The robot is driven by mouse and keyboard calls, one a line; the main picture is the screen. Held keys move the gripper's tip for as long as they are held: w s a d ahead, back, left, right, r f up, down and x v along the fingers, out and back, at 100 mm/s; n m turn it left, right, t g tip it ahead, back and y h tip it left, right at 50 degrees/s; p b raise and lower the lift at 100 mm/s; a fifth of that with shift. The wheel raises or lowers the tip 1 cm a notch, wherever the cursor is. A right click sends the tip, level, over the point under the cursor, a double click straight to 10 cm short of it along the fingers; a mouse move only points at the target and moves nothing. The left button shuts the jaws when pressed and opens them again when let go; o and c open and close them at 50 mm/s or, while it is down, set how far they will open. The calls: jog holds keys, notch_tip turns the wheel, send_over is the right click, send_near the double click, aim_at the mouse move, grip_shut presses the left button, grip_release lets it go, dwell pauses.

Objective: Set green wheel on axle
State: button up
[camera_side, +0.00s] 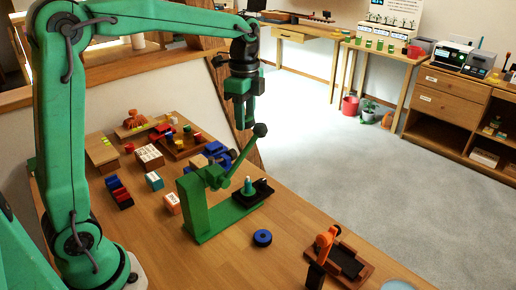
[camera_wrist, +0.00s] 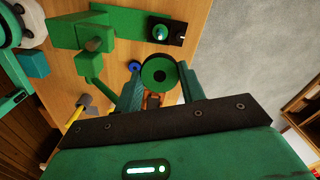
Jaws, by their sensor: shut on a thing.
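The green wheel (camera_wrist: 147,76), a disc with a dark centre, is held between the two fingers of my gripper (camera_wrist: 160,82) in the wrist view. A dark block (camera_side: 252,196) on the table, at the foot of a green stand, carries a short upright teal peg (camera_side: 248,185), probably the axle. In the wrist view the teal peg (camera_wrist: 160,32) and dark block (camera_wrist: 176,23) lie beyond the wheel, apart from it.
The green stand (camera_side: 206,208) has a lever with a dark knob (camera_side: 260,130) rising just below my gripper. A blue wheel (camera_side: 262,238) lies on the table in front. An orange-and-black device (camera_side: 338,255) stands at right. Several blocks crowd the table's far left.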

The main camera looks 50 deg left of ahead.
notch_tip(320, 180, down, 5)
jog(key=n, duration=0.6)
jog(key=n+g, duration=0.2)
jog(key=n, duration=0.4)
send_over(249, 180)
jog(key=shift+w+a+f, duration=0.15)
jog(key=shift+f, duration=1.95)
jog(key=shift+f, duration=0.25)
jog(key=shift+f, duration=2.65)
jog(key=shift+f, duration=1.4)
jog(key=o, duration=1.1)
jog(key=shift+o, duration=0.2)
jog(key=shift+r, duration=0.15)
